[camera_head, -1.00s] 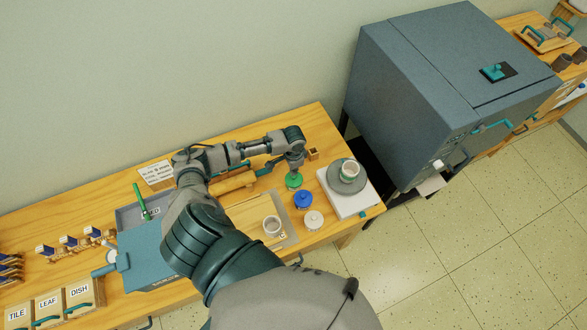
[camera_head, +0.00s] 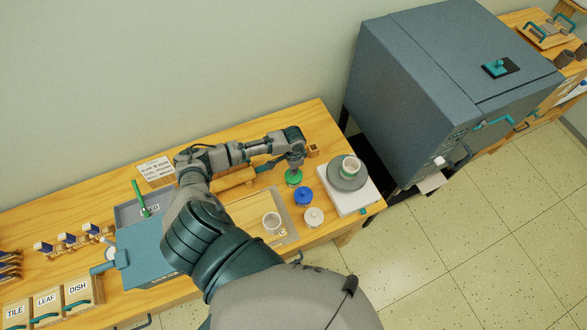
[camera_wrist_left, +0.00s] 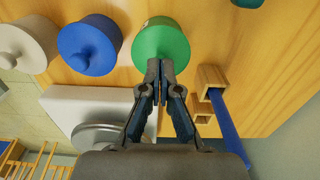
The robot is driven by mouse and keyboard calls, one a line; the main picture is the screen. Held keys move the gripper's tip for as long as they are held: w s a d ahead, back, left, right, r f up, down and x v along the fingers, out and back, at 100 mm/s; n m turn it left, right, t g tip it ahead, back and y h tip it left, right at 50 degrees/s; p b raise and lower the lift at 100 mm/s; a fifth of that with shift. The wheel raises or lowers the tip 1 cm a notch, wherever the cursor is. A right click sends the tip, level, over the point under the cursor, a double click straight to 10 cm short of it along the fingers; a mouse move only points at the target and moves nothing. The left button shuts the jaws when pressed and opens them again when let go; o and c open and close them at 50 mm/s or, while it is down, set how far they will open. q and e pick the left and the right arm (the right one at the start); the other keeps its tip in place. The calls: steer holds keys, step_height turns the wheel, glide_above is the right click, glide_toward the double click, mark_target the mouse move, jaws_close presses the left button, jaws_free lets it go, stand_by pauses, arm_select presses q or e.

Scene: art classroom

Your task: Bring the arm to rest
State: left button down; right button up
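My left arm reaches across the workbench (camera_head: 62,214) in the head view. Its gripper (camera_head: 295,170) points down over the green-topped jar (camera_head: 293,181). In the left wrist view the two fingertips (camera_wrist_left: 160,68) are together, with nothing visible between them. They overlap the near edge of the round green top (camera_wrist_left: 160,42); whether they touch it I cannot tell. A blue-topped jar (camera_head: 303,196) and a white-topped jar (camera_head: 314,217) stand beside it, and the blue one shows left of the green in the wrist view (camera_wrist_left: 89,45). My right gripper is not in view.
A potter's wheel (camera_head: 346,180) holding a cup (camera_head: 350,166) stands right of the gripper. Small wooden holders (camera_wrist_left: 212,80), one with a blue stick (camera_wrist_left: 228,125), are close by. The large kiln (camera_head: 455,85) stands right.

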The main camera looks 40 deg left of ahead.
arm_select(q)
steer(key=shift+r, duration=0.1)
step_height(320, 180, up, 2)
steer(key=shift+r+p, duration=0.15)
steer(key=shift+p, duration=0.95)
steer(key=shift+r, duration=2.25)
